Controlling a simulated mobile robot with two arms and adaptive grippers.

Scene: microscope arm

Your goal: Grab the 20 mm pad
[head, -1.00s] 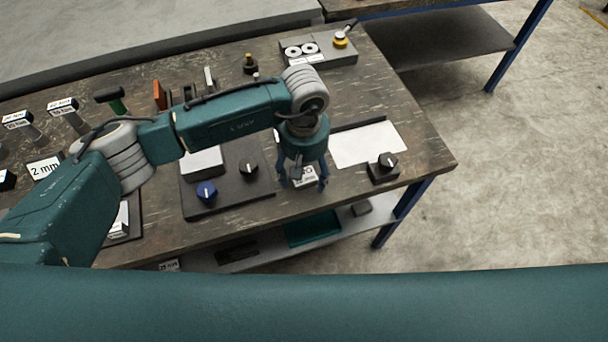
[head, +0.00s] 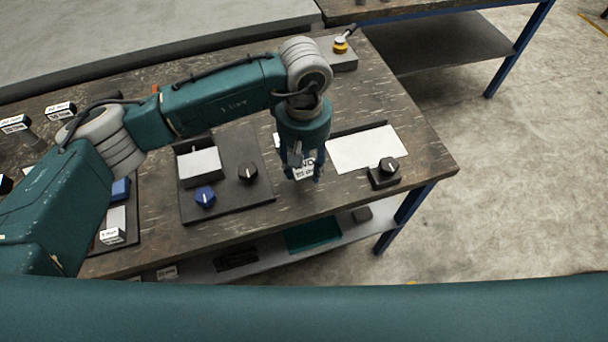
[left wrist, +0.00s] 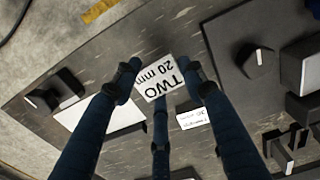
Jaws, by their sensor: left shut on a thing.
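The 20 mm pad is a small white block marked "TWO 20 mm" in the left wrist view (left wrist: 160,78), between my fingertips. In the head view the pad (head: 303,170) shows partly behind the fingers. My left gripper (head: 305,177) is shut on it, over the front part of the workbench. The left wrist view shows the fingers of this gripper (left wrist: 164,82) around the pad's sides. I cannot tell exactly how high the pad is above the bench. My right gripper is not in view.
A white sheet (head: 350,153) lies right of the gripper, with a black knob box (head: 384,174) at its near corner. The bench front edge is close.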

